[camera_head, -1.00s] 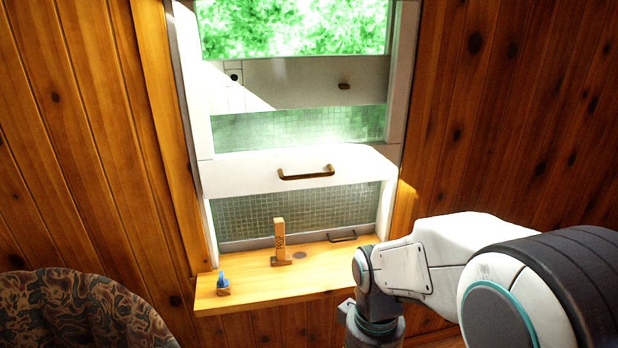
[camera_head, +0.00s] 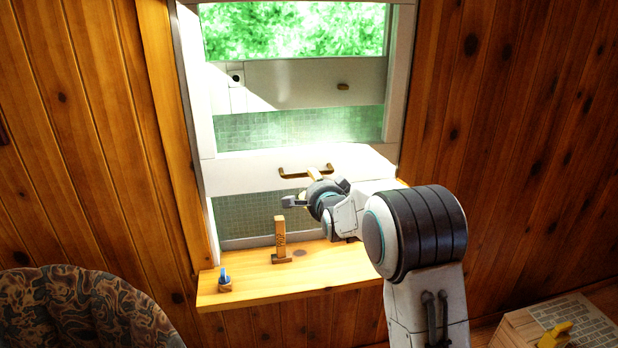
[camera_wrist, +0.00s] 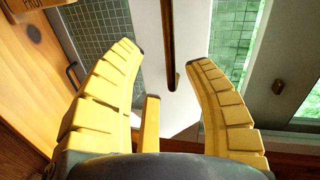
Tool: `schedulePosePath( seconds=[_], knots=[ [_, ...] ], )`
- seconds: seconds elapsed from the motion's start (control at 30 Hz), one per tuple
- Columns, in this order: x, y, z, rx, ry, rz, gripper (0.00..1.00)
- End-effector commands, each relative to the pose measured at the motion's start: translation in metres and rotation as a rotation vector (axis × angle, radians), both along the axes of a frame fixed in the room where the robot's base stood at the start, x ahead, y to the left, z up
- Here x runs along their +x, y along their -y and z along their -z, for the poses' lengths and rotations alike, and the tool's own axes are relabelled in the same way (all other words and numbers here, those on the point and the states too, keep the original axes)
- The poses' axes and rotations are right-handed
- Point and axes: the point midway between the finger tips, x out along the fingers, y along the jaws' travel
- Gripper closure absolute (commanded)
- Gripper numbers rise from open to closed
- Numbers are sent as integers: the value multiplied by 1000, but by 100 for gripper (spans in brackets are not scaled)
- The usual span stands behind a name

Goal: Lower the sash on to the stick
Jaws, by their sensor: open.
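The white sash rail (camera_head: 240,170) crosses the window and carries a bronze handle (camera_head: 290,176). The stick (camera_head: 280,238) stands upright on the wooden sill, its top below the rail with a gap between. My gripper (camera_head: 310,187) is at the handle's right half, in front of the rail. In the wrist view my gripper (camera_wrist: 165,58) is open, its yellow fingers apart with the handle (camera_wrist: 168,40) showing between the tips; I cannot tell if they touch it. A corner of the stick, with lettering, shows at the top left of the wrist view (camera_wrist: 32,5).
A small blue-topped item (camera_head: 225,280) stands at the sill's left end. The sill (camera_head: 320,275) is otherwise mostly clear. A patterned chair (camera_head: 80,310) is at lower left. A wooden box (camera_head: 560,322) with a yellow item is at lower right. A dark lower handle (camera_wrist: 72,75) is near the sill.

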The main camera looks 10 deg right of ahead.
Motion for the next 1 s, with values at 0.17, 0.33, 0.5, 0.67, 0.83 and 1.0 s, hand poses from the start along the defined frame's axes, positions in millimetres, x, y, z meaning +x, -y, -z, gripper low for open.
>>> schedulePosePath(
  seconds=[0.17,0.33,0.5,0.67,0.83,1.0],
  knots=[
    [2,0,-7,127,30,28,53],
    [8,0,-5,165,26,36,53],
    [26,0,-2,166,25,37,53],
    [44,0,2,165,26,36,53],
    [59,0,5,164,25,36,53],
    [68,0,7,164,26,36,53]
  ],
)
